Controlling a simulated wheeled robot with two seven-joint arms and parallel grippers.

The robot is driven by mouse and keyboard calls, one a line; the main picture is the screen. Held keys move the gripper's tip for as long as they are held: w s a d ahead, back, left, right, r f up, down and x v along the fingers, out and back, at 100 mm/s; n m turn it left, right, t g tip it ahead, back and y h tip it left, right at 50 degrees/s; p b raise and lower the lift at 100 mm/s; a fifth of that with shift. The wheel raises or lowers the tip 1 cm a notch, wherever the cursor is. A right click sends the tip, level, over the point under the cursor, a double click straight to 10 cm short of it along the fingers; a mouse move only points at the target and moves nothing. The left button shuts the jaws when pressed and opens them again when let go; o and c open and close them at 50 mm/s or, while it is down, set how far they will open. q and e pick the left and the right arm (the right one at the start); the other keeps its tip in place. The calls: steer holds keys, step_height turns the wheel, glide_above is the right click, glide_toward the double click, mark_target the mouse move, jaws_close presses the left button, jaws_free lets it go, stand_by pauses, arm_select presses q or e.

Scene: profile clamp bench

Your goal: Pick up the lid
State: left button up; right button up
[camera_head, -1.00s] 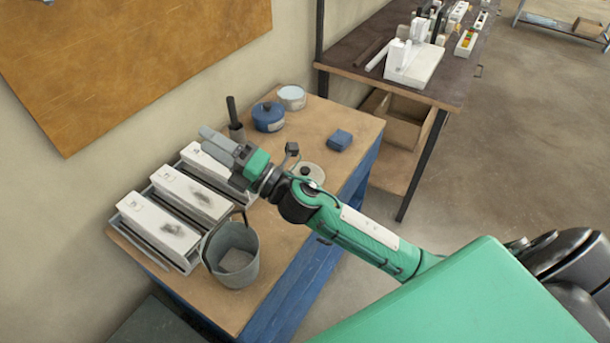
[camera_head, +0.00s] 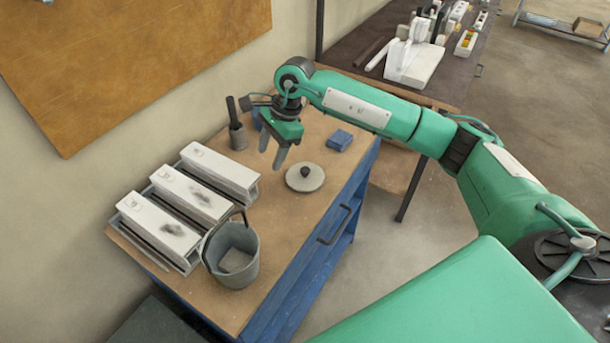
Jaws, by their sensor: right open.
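The lid (camera_head: 304,180), a round pale grey disc with a dark knob on top, lies flat on the wooden bench top. My right gripper (camera_head: 272,155) is open and empty, with its fingers pointing down. It hangs above the bench, to the left of and a little behind the lid in the picture, apart from it. My left gripper is not in view.
A grey bucket (camera_head: 245,273) stands at the bench's front edge. White profiles in metal trays (camera_head: 185,200) lie at the left. A dark cup (camera_head: 237,137) with rods and a blue box (camera_head: 340,140) stand farther back.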

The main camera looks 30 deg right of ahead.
steer(key=w+d+r+h, duration=0.2)
steer(key=d+h, duration=0.2)
steer(key=d, duration=0.6)
steer(key=p, duration=0.2)
glide_above(305, 169)
step_height(305, 169, down, 8)
steer(key=shift+a, duration=0.1)
step_height(305, 169, down, 5)
steer(key=p, duration=0.3)
steer(key=shift+s+r, duration=0.1)
steer(key=shift+r, duration=0.1)
steer(key=shift+f, duration=0.35)
steer(key=c, duration=1)
